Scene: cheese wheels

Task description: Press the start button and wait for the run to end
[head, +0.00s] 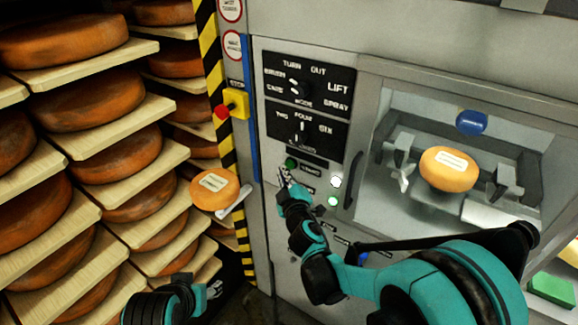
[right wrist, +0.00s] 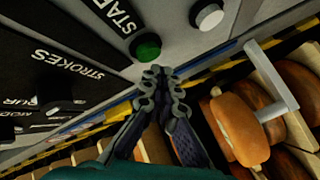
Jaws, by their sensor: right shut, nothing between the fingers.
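The green start button (head: 291,163) is on the grey machine's control panel, under the black dial plates. The right wrist view shows it large (right wrist: 146,47), beside the "START" lettering. My right gripper (head: 283,178) is shut and empty, its fingertips (right wrist: 158,74) just beside the green button; I cannot tell whether they touch it. A white button (head: 335,182) sits to the right of the gripper and also shows in the right wrist view (right wrist: 208,16). My left gripper (head: 213,290) is low at the bottom left, away from the panel; its finger state is unclear.
A mode dial (head: 294,88) and a strokes dial (head: 302,127) are above. A red stop button (head: 222,111) is on a yellow box. An orange cheese (head: 450,169) sits inside the windowed chamber. Another labelled cheese (head: 214,188) is outside, beside shelves of cheese wheels (head: 88,101).

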